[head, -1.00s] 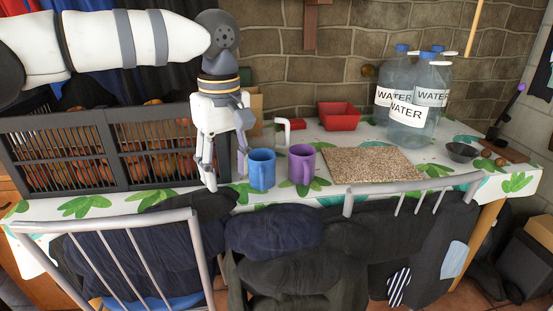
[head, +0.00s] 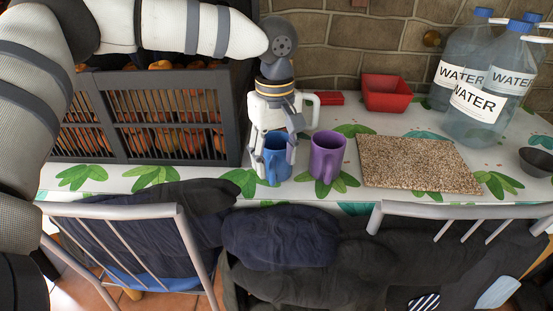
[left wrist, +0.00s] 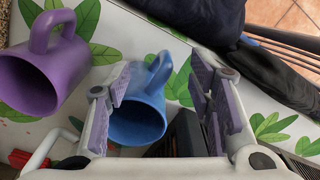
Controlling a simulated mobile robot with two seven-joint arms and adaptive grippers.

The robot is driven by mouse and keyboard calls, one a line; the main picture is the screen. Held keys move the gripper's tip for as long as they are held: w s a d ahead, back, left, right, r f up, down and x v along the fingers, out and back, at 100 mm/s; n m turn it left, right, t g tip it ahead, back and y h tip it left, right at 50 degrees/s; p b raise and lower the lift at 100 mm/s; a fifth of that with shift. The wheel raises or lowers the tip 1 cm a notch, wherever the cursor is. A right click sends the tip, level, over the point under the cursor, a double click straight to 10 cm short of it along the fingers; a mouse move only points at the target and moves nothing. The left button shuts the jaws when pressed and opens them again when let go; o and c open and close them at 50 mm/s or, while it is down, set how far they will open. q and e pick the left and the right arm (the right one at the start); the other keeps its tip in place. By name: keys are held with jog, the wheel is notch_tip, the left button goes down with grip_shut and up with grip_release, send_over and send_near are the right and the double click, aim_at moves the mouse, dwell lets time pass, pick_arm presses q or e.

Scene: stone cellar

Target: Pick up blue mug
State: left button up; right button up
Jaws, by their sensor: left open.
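The blue mug (head: 276,161) stands upright on the leaf-patterned tablecloth, near the table's front edge. My left gripper (head: 274,152) points down with its fingers on either side of the mug. In the left wrist view, the blue mug (left wrist: 138,119) shows between the spread fingers of the open gripper (left wrist: 160,72), nearer the left finger. Its handle points toward the top of that view. Whether a finger touches the mug, I cannot tell. My right gripper is in neither view.
A purple mug (head: 327,156) stands close on the right; it also shows in the left wrist view (left wrist: 40,75). A dark crate (head: 232,118) is left, a speckled mat (head: 418,164) right. Chairs (head: 125,210) line the front.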

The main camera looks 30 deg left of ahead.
pick_arm(q)
notch_tip(320, 180, down, 2)
jog(key=shift+w+f, duration=0.1)
jog(key=shift+f, duration=0.05)
grip_shut()
jog(key=shift+r, duration=0.2)
